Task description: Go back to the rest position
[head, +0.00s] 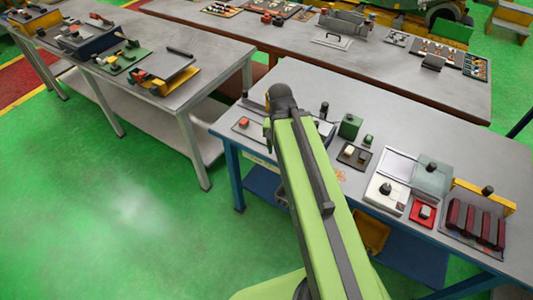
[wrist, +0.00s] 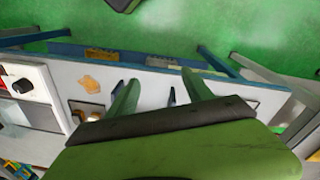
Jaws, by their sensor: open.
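My gripper (wrist: 160,88) shows in the wrist view as two green fingers set well apart, with nothing between them. The fingers point toward the edge of a grey-topped workbench with blue legs and the green floor beyond. In the head view my light green arm reaches up and away over the left part of this workbench (head: 375,135). Its dark far joint is near the bench's left end. The gripper itself is hidden behind the arm in the head view.
On the workbench stand a green block (head: 350,126), a small dark tray (head: 354,156), a white box (head: 386,194), a red tray (head: 422,213) and dark red bars (head: 475,224). Another table (head: 205,85) stands left, a long one (head: 385,67) behind. Green floor (head: 120,215) lies open at left.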

